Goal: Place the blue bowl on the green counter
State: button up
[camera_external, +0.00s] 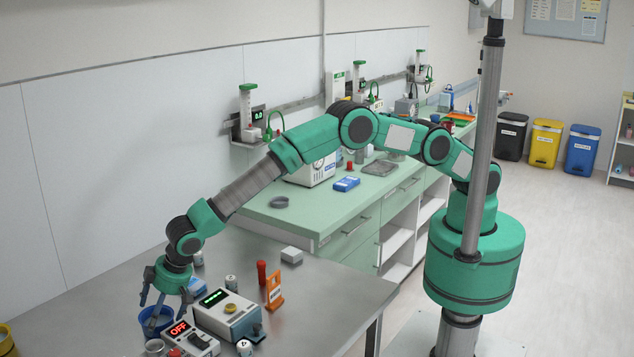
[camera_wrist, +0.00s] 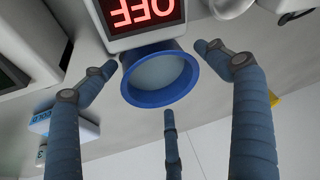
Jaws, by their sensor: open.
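The blue bowl (camera_external: 150,323) stands on the grey metal table at the lower left of the external view, beside a device with a red OFF display. In the wrist view the bowl (camera_wrist: 160,96) shows its blue rim and pale inside. My gripper (camera_external: 166,300) is right above the bowl, pointing down. Its fingers are spread around the bowl in the wrist view (camera_wrist: 170,85), with gaps, and they hold nothing. The green counter (camera_external: 320,205) lies beyond the metal table, along the wall. Contact between fingers and bowl is not visible.
The OFF device (camera_external: 190,340), a white device (camera_external: 228,315), an orange stand (camera_external: 274,291) and a red bottle (camera_external: 262,272) crowd the table near the bowl. On the counter are a grey ring-like dish (camera_external: 279,202) and a blue box (camera_external: 346,184). The counter's near front has bare room.

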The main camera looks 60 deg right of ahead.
dwell(0.4)
jog(key=c, duration=1.1)
jog(key=shift+o, duration=0.2)
jog(key=shift+r, duration=0.1)
jog(key=shift+r+p, duration=0.85)
jog(key=shift+r, duration=4.1)
